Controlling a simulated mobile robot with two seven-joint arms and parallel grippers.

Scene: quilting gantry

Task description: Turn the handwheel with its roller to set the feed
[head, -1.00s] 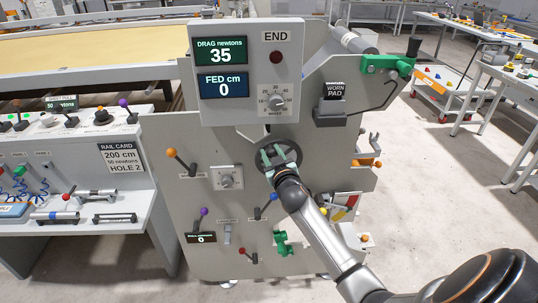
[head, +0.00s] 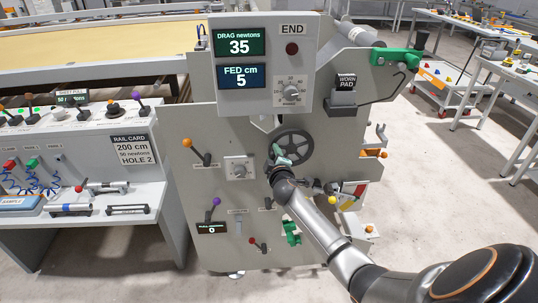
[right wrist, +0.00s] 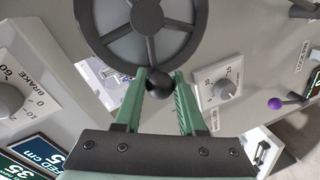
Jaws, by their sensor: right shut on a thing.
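The dark spoked handwheel (head: 293,147) is on the grey machine panel, right of centre in the head view. In the right wrist view the handwheel (right wrist: 147,17) fills the top, with a black ball knob (right wrist: 158,83) at its near rim. My right gripper (head: 279,157) is at the wheel's lower left, its green fingers shut around the knob, which they hide in the head view. The fed display (head: 244,77) reads 5 cm and the drag display (head: 239,43) reads 35 newtons. My left gripper is not in view.
An orange-knobbed lever (head: 197,152) and a dial (head: 239,168) are left of the wheel. A brake dial (head: 291,93) is above it. A green clamp (head: 396,56) and a worn pad holder (head: 346,95) are at upper right.

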